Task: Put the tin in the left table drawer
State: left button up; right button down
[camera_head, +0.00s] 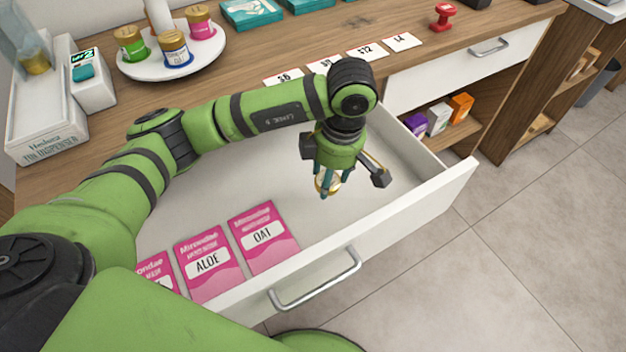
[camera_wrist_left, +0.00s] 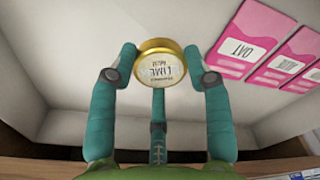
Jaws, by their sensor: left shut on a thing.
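The tin (camera_head: 321,186) has a gold rim and a pale lettered lid. It is mostly hidden by the fingers in the head view, but its lid shows plainly in the wrist view (camera_wrist_left: 160,68). My left gripper (camera_head: 328,188) points down inside the open left drawer (camera_head: 385,217) and is shut on the tin; its teal fingers (camera_wrist_left: 162,85) surround it. I cannot tell whether the tin touches the drawer floor. My right gripper is not in view.
Pink packets marked ALOE (camera_head: 208,266) and OAT (camera_head: 263,237) lie left in the drawer, beside a third. The drawer floor around the tin is clear. A round white tray (camera_head: 205,60) holds several tins on the counter. The right drawer (camera_head: 435,80) is shut.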

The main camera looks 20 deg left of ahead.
aim_at(325, 205)
pick_arm(q)
notch_tip(325, 205, down, 8)
jog(key=shift+r, duration=0.25)
jog(key=o, duration=1.1)
jog(key=shift+c, duration=0.2)
jog(key=shift+d+r, duration=0.2)
jog(key=shift+r, duration=1.8)
jog(key=shift+d+r, duration=0.2)
jog(key=shift+r, duration=1.8)
jog(key=shift+d+r, duration=0.2)
jog(key=shift+r, duration=1.8)
jog(key=shift+r, duration=0.1)
